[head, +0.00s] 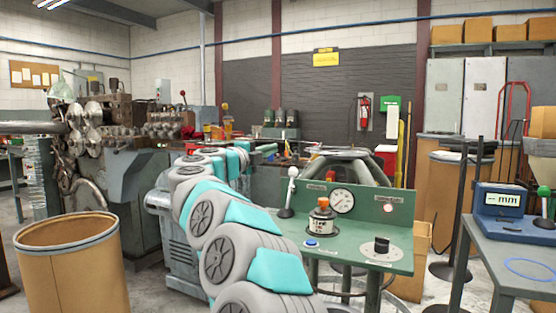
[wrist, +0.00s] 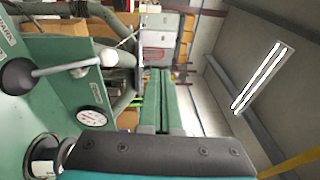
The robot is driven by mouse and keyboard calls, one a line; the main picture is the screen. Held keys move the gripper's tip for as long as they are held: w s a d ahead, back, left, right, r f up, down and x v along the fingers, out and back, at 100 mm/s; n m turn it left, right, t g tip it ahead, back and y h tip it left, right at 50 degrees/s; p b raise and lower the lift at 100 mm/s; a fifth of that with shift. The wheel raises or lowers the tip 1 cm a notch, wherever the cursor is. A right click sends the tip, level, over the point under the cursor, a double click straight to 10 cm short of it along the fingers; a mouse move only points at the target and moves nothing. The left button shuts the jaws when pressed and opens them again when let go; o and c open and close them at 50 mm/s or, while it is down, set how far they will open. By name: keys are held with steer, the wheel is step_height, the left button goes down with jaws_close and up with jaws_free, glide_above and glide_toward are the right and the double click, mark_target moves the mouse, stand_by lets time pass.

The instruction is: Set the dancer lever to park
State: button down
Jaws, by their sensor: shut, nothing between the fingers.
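The dancer lever is a metal rod with a white knob (head: 293,172) and a black boot (head: 286,212) on the left of the green console (head: 345,262). It stands nearly upright in the head view. In the wrist view, which is turned sideways, the white knob (wrist: 108,57) and boot (wrist: 17,77) show at upper left. A cut-off label with large letters (wrist: 8,30) lies beside the boot; I cannot read it surely. My gripper (head: 274,147) is above and left of the knob in the head view. Its green fingers (wrist: 160,73) are shut and empty, apart from the lever.
A blue display unit (head: 503,199) stands on a table at right. A cardboard drum (head: 70,270) stands at left.

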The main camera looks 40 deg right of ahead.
steer(key=shift+s+a+r, duration=0.15)
steer(key=shift+a+r, duration=0.5)
steer(key=shift+a, duration=0.25)
steer(key=shift+s+a+r, duration=0.15)
steer(key=shift+a+r, duration=0.5)
steer(key=shift+a, duration=0.25)
